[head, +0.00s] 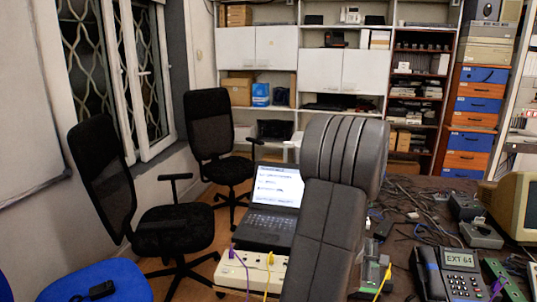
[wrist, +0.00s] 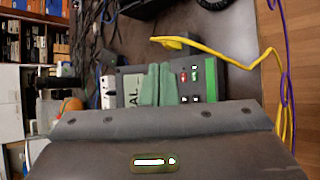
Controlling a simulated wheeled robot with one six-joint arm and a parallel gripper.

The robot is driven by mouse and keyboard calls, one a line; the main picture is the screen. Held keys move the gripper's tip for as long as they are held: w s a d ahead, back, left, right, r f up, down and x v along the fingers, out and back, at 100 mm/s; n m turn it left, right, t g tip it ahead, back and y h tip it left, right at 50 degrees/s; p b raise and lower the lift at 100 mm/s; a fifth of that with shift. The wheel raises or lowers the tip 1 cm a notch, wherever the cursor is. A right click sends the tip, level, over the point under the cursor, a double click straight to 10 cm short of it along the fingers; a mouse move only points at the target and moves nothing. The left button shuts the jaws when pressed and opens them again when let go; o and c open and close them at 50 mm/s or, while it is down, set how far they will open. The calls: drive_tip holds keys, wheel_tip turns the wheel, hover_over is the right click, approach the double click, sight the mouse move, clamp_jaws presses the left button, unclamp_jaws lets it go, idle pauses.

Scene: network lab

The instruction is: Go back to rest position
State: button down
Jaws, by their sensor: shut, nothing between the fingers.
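My gripper (wrist: 157,84) shows in the wrist view as two pale green fingers side by side, closed together with nothing between them. Behind the fingers is a dark device (wrist: 192,78) with a red mark and green-lit parts. A yellow cable (wrist: 222,56) and a purple cable (wrist: 284,60) run past to the right of the fingers. In the head view my dark grey arm fills the middle, and my gripper cannot be made out there.
An open laptop (head: 270,223) stands left of my arm, behind a beige box (head: 232,274) with purple and yellow cables. A desk phone (head: 453,268) and tangled cables lie right. Office chairs (head: 213,130) stand left, near the window. Shelves (head: 320,72) line the back.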

wheel_tip(320, 180, down, 3)
drive_tip(key=shift+w, duration=0.15)
drive_tip(key=shift+d+r+p, duration=0.1)
drive_tip(key=shift+r+p, duration=0.2)
drive_tip(key=shift+p, duration=1.2)
drive_tip(key=shift+p, duration=1.25)
drive_tip(key=r, duration=0.1)
drive_tip(key=s+r, duration=0.1)
drive_tip(key=r, duration=0.1)
drive_tip(key=s+d+r, duration=0.1)
drive_tip(key=r, duration=0.1)
